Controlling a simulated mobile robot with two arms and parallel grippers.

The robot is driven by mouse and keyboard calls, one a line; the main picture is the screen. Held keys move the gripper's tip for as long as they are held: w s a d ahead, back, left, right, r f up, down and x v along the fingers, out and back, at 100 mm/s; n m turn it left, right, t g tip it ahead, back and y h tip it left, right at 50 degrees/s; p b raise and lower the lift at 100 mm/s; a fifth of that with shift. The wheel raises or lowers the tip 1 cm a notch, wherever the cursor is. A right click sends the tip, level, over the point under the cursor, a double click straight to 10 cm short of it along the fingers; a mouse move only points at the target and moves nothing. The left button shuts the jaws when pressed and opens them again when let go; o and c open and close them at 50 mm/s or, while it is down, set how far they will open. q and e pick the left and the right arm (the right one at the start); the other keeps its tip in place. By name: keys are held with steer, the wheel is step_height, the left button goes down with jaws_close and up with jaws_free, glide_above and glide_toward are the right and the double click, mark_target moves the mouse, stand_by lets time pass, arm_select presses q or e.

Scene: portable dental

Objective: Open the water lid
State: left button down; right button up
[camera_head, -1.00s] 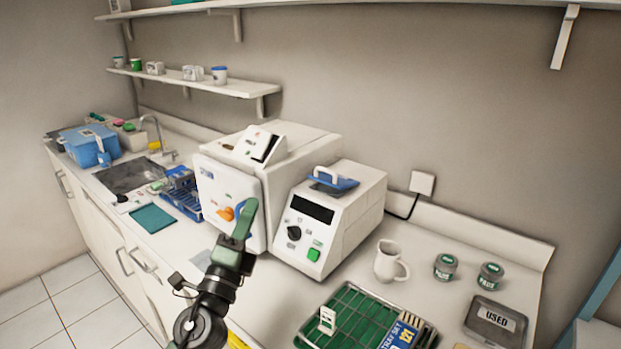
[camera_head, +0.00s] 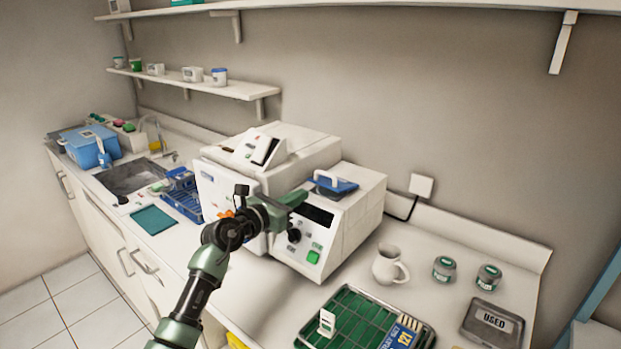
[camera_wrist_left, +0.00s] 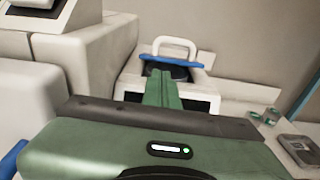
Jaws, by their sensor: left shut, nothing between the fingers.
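The water lid (camera_head: 334,186) is a blue cover with a white loop handle on top of the white box-shaped machine with a dark display and green button (camera_head: 322,236). In the left wrist view the lid's blue edge (camera_wrist_left: 206,64) and upright white handle (camera_wrist_left: 176,43) show just beyond my fingers. My left gripper (camera_head: 301,196) is shut and empty, in front of the machine's upper front and short of the handle. It also shows in the left wrist view (camera_wrist_left: 162,76), pointing at the lid. My right gripper is not in view.
A larger white machine (camera_head: 285,145) stands to the left of the lid's machine. A white jug (camera_head: 389,264), two grey jars (camera_head: 445,267) and a green-lined wire tray (camera_head: 345,312) are to the right and front. Shelves (camera_head: 195,84) hang on the wall above.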

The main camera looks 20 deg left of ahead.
mark_target(334, 176)
arm_select(q)
steer(key=shift+w+d+r+p, duration=0.3)
steer(key=shift+w+r, duration=0.1)
steer(key=shift+w, duration=0.35)
steer(key=shift+w+d+r+p, duration=0.3)
steer(key=shift+w+r, duration=0.15)
steer(key=shift+w, duration=0.35)
steer(key=shift+w+d+r+p, duration=0.2)
steer(key=shift+w+d+r, duration=0.15)
steer(key=shift+w, duration=0.4)
steer(key=shift+a, duration=0.1)
